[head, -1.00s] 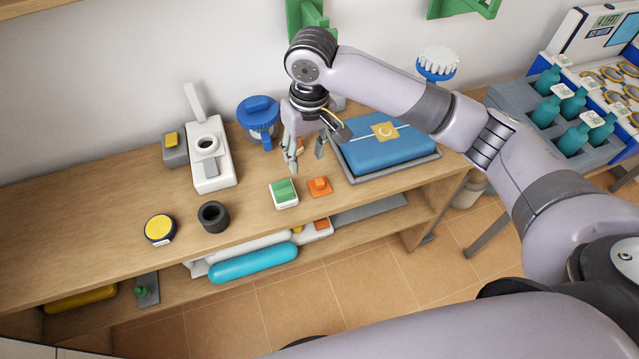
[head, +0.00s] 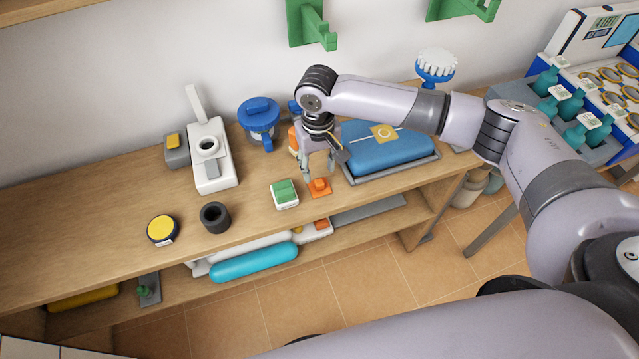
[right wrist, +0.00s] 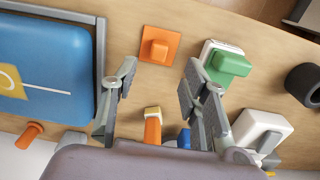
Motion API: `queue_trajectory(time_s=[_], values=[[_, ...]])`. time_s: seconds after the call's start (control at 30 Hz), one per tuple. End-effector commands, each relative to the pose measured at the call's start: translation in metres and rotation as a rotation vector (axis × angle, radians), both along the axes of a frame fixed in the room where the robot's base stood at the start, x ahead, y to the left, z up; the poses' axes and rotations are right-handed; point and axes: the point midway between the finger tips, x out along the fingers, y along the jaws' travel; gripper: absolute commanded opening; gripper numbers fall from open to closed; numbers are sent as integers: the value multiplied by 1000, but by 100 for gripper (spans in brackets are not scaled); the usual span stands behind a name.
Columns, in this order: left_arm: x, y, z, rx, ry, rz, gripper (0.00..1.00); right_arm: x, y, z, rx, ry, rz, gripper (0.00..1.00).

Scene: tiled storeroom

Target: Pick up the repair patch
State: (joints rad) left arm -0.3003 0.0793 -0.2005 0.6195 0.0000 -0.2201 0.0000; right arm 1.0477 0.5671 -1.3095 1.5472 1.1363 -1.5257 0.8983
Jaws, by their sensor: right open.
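An orange square with a raised knob (head: 320,187), which I take to be the repair patch, lies flat near the front edge of the wooden bench. In the right wrist view the orange patch (right wrist: 159,46) shows just beyond the gap between the fingers. My right gripper (head: 318,172) is open and empty, pointing down just above and behind the patch. Its two fingers also show in the right wrist view (right wrist: 162,78), spread apart, with nothing between their tips. My left gripper is not in view.
A green-topped white block (head: 284,194) sits close left of the patch. A blue case on a grey tray (head: 400,172) lies close to the right. An orange bottle (right wrist: 153,125) and a blue-lidded jar (head: 258,117) stand behind. The bench between the black cup (head: 214,217) and green-topped block is clear.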

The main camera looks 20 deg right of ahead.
Motion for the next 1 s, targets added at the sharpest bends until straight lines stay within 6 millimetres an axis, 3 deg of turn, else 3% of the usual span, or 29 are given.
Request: queue_trajectory(time_s=[0.17, 0.43, 0.73, 1.0], values=[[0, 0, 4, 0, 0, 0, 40, -1, -1, -12, -1, 1, 0, 42], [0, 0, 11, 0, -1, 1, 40, -3, -2, -50, 0, 1, 0, 42], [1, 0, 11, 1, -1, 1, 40, -3, -3, -55, 0, 0, 1, 42], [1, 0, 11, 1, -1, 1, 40, -3, -3, -55, 0, 0, 1, 24]])
